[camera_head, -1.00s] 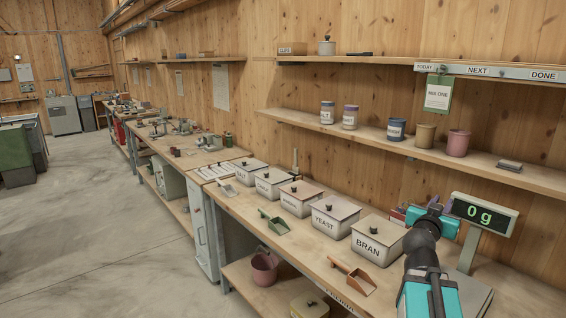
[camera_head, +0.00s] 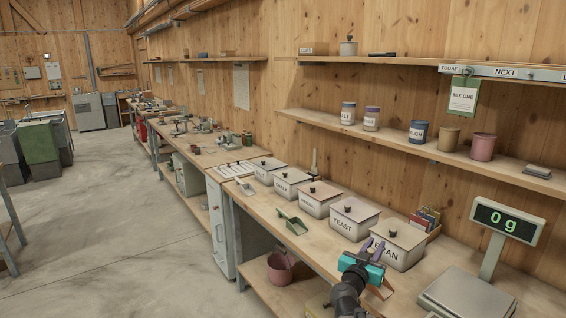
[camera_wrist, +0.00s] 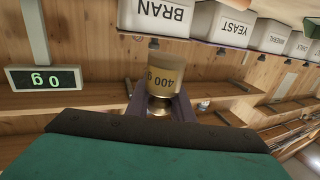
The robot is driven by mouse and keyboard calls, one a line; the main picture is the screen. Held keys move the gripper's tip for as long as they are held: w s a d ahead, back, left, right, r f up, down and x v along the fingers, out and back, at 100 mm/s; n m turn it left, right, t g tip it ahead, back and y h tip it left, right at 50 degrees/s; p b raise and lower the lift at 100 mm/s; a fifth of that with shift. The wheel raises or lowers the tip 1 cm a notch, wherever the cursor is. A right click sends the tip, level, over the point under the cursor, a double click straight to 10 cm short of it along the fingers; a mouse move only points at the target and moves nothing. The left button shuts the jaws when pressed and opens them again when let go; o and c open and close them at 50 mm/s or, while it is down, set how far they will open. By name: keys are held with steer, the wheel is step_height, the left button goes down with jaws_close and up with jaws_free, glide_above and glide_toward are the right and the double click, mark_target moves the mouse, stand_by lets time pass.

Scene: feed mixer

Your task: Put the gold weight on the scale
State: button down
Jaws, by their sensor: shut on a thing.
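The gold weight (camera_wrist: 165,82), a brass-coloured cylinder marked 400 g, is between my gripper's jaws in the wrist view. My gripper (camera_wrist: 157,100) is shut on it, one finger on each side. In the head view my gripper (camera_head: 375,246) is in front of the BRAN bin, left of the scale and apart from it; the weight cannot be made out there. The scale (camera_head: 466,295) has a flat grey pan, bare where it shows, at the right of the bench. Its display (camera_head: 508,220) reads 0 g, as does the display in the wrist view (camera_wrist: 45,78).
Lidded bins, including BRAN (camera_head: 397,248) and YEAST (camera_head: 354,218), line the bench. A shelf (camera_head: 400,146) with jars runs above.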

steer(key=s+a+f+h, duration=0.1)
steer(key=s+a+f, duration=0.2)
steer(key=a+f, duration=0.35)
steer(key=s+a+f, duration=0.3)
steer(key=a+f, duration=0.1)
steer(key=a, duration=0.5)
steer(key=s+d+r+m+g+h, duration=0.2)
steer(key=s+d+r+m+g, duration=0.1)
steer(key=r, duration=0.1)
steer(key=shift+s+d+r+g+h, duration=0.2)
steer(key=shift+s+r+g+h, duration=0.05)
steer(key=shift+r+g+h, duration=0.15)
steer(key=shift+f, duration=0.1)
